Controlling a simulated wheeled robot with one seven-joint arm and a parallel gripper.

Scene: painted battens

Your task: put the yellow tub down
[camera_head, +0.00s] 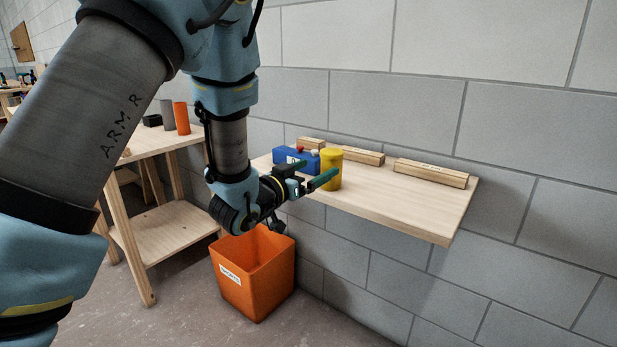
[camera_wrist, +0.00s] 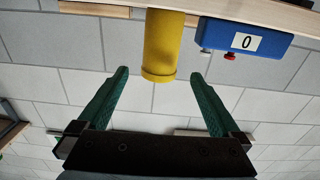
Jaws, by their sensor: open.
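The yellow tub (camera_head: 332,165) stands upright on the wooden wall shelf (camera_head: 410,200), near its front edge. My gripper (camera_head: 321,168) is open beside it, with its green fingers pointing at the tub. In the head view one finger overlaps the tub's lower left side. In the wrist view, where the shelf is at the top, the tub (camera_wrist: 165,45) lies in line with the gap between the fingertips (camera_wrist: 160,74). Clear space shows on both sides of it, and neither finger appears to touch it. How deep the fingers reach cannot be told.
A blue box (camera_head: 290,165) with a red knob sits left of the tub. Wooden battens (camera_head: 430,174) lie along the wall behind. An orange bin (camera_head: 250,275) stands on the floor below. The shelf's right part is clear. A wooden workbench (camera_head: 150,140) is at left.

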